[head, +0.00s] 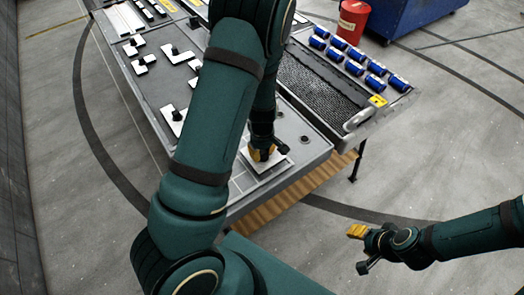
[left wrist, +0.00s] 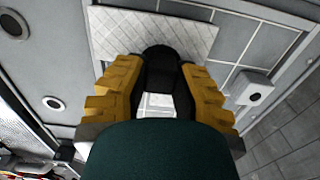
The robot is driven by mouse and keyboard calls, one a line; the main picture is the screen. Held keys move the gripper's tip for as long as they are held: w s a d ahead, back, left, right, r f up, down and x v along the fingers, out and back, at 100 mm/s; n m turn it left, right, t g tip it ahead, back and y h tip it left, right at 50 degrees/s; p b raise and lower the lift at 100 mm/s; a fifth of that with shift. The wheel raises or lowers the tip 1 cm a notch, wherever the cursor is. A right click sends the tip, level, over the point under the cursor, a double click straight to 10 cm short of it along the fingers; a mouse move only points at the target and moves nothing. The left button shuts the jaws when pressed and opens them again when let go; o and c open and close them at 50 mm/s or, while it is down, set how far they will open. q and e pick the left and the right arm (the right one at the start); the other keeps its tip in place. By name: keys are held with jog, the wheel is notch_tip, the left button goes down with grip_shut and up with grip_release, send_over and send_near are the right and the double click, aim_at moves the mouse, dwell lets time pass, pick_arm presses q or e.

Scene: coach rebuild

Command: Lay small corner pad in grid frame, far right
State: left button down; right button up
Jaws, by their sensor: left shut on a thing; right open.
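My left gripper (head: 262,152) is low over the near right end of the bench. In the left wrist view its yellow fingers (left wrist: 160,85) are shut around the black knob (left wrist: 160,55) of a pad. A pale, quilted pad (left wrist: 125,30) lies just beyond the fingertips; it also shows under the gripper in the head view (head: 272,165). The fingers hide part of it, so I cannot tell if it is seated. The grid frame, with thin pale lines (left wrist: 238,50), is beside it. My right gripper (head: 358,232) is open and empty, off the bench over the floor.
Several white pads with black knobs (head: 173,55) lie on the bench's left part. A dark mesh tray (head: 310,80) and several blue cylinders (head: 354,68) are at the right. A red bin (head: 353,20) stands behind. The floor (head: 420,140) right of the bench is clear.

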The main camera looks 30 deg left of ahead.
pick_arm(q)
jog(key=shift+f+b, duration=0.6)
jog(key=shift+f, duration=0.55)
dwell(1.7)
jog(key=c, duration=0.8)
grip_release()
jog(key=shift+r, duration=0.2)
jog(key=shift+r+p, duration=0.85)
jog(key=shift+p, duration=0.1)
